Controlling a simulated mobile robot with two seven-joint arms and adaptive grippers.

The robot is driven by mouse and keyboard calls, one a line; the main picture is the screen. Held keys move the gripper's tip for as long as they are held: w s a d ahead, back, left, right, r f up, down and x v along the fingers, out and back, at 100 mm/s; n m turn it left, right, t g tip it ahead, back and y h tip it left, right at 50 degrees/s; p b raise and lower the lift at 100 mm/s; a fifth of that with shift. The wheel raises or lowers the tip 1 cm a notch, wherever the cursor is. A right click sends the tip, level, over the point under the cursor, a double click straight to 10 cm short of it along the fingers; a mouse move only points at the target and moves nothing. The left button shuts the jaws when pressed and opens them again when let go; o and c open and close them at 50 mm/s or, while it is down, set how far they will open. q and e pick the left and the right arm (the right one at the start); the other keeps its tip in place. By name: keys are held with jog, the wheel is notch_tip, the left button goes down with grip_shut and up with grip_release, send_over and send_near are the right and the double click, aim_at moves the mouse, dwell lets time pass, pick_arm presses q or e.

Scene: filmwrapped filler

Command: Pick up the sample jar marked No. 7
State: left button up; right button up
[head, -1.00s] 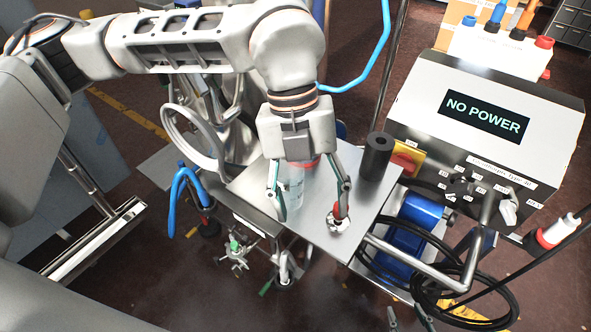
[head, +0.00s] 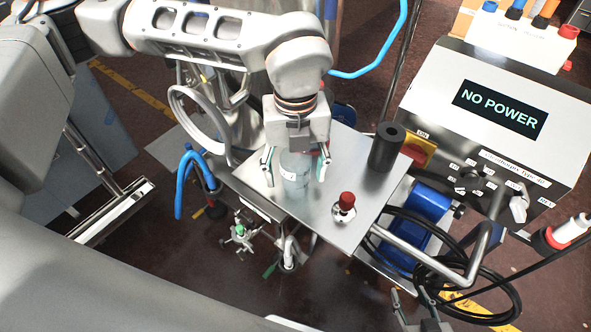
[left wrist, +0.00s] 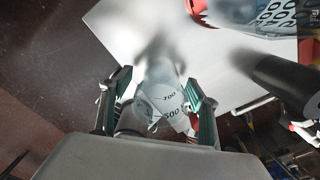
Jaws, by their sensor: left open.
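A translucent jar (head: 296,166) with a white label stands on the steel plate (head: 345,160); the label is too small to read, so I cannot tell whether it is No. 7. My left gripper (head: 295,179) is open, pointing down, with one finger on each side of the jar. In the left wrist view a translucent container (left wrist: 165,98) with printed 100 and 200 marks lies between the fingers of my left gripper (left wrist: 158,80). Contact is not clear. My right gripper (head: 419,306) shows only its fingertips at the bottom edge, apart and empty.
A small steel piece with a red knob (head: 345,203) stands near the plate's front edge. A black cylinder (head: 386,147) stands at the plate's right. A box reading NO POWER (head: 498,107) is beyond it. Black cable loops (head: 470,300) lie at lower right.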

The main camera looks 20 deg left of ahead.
pick_arm(q)
jog(key=shift+f, duration=0.2)
jog(key=c, duration=1.2)
jog(key=shift+r, duration=0.15)
